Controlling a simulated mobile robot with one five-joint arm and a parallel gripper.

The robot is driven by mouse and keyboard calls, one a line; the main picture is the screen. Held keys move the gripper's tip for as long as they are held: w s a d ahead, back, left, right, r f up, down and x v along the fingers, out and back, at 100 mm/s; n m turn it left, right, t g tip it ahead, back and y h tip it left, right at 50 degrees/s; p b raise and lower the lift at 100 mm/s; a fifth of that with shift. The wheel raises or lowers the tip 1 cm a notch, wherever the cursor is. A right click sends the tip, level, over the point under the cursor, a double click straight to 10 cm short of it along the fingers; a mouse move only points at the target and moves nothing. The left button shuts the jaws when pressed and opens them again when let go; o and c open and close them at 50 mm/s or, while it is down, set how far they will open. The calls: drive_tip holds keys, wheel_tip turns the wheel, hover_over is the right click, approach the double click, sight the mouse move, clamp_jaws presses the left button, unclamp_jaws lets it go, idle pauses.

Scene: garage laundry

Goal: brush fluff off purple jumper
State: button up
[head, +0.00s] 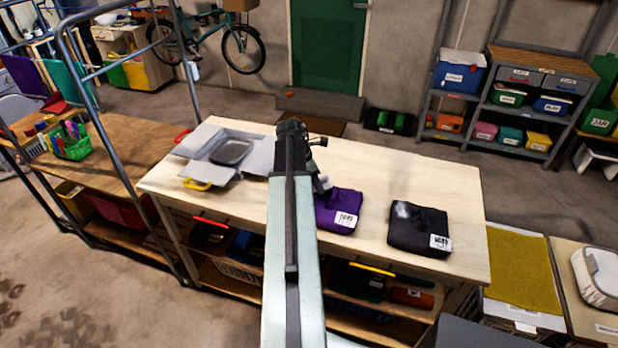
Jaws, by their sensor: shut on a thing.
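The purple jumper (328,215) lies folded on the pale wooden worktop, just right of my arm, with a white label at its front. My arm covers its left side. No fluff can be made out on the part that shows. My gripper (321,183) is over the jumper's back left edge, mostly hidden by my own arm. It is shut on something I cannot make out. I cannot tell whether it touches the cloth. No brush can be clearly seen.
A folded black garment (418,232) with pale fluff and a white label lies right of the purple jumper. An open grey-white box (203,140) with flaps stands at the worktop's left. The worktop (440,185) is clear at the back right. A metal rack frame rises at left.

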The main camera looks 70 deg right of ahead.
drive_tip(key=shift+w+d, duration=0.2)
drive_tip(key=shift+d, duration=2.15)
drive_tip(key=shift+s+a, duration=0.1)
drive_tip(key=shift+a, duration=2.35)
drive_tip(key=shift+s+a, duration=0.25)
drive_tip(key=shift+a, duration=1.4)
drive_tip(key=shift+s+a, duration=0.2)
drive_tip(key=shift+a, duration=1.45)
wheel_tip(320, 180, up, 3)
drive_tip(key=p, duration=0.2)
drive_tip(key=shift+w+f+p, duration=0.1)
drive_tip(key=shift+w+p, duration=0.05)
drive_tip(key=shift+p, duration=0.15)
drive_tip(key=shift+g, duration=0.3)
wheel_tip(320, 180, up, 5)
drive_tip(key=p, duration=0.5)
drive_tip(key=f+b, duration=0.6)
drive_tip(key=shift+a, duration=0.3)
